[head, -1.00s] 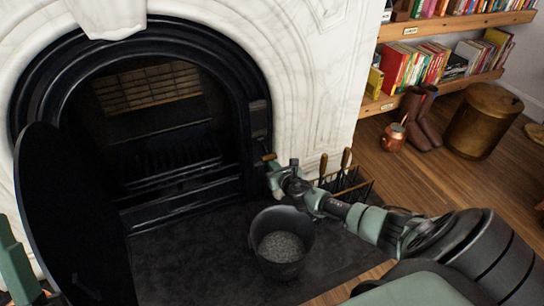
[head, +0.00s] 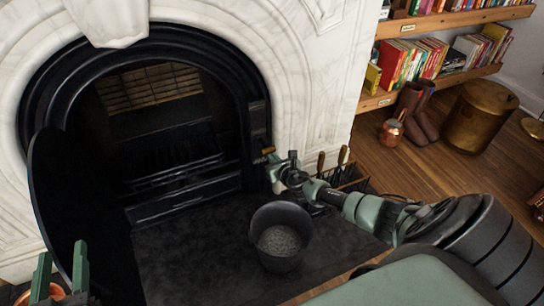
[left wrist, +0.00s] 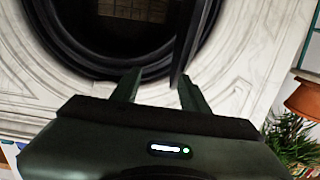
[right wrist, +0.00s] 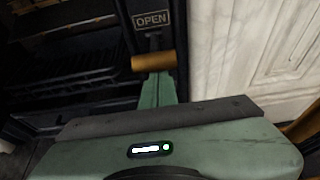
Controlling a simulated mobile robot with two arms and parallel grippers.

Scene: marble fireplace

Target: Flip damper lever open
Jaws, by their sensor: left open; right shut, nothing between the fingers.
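The damper lever's brass-coloured handle (head: 267,150) sits on the right side of the black fireplace surround. In the right wrist view the handle (right wrist: 153,62) lies across, just below a plate marked OPEN (right wrist: 152,19). My right gripper (head: 270,160) is shut with nothing in it. Its fingertips (right wrist: 156,76) are right below the handle, seemingly at its underside; I cannot tell whether they touch. My left gripper (head: 60,272) is open and empty at the lower left, far from the lever. It also shows open in the left wrist view (left wrist: 157,88).
A black oval panel (head: 75,205) stands at the left of the fireplace opening. A dark bucket (head: 281,238) stands on the hearth (head: 190,262) below my right arm. A rack of fire tools (head: 345,178) is right of my right gripper. Bookshelves (head: 440,90) are at the back right.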

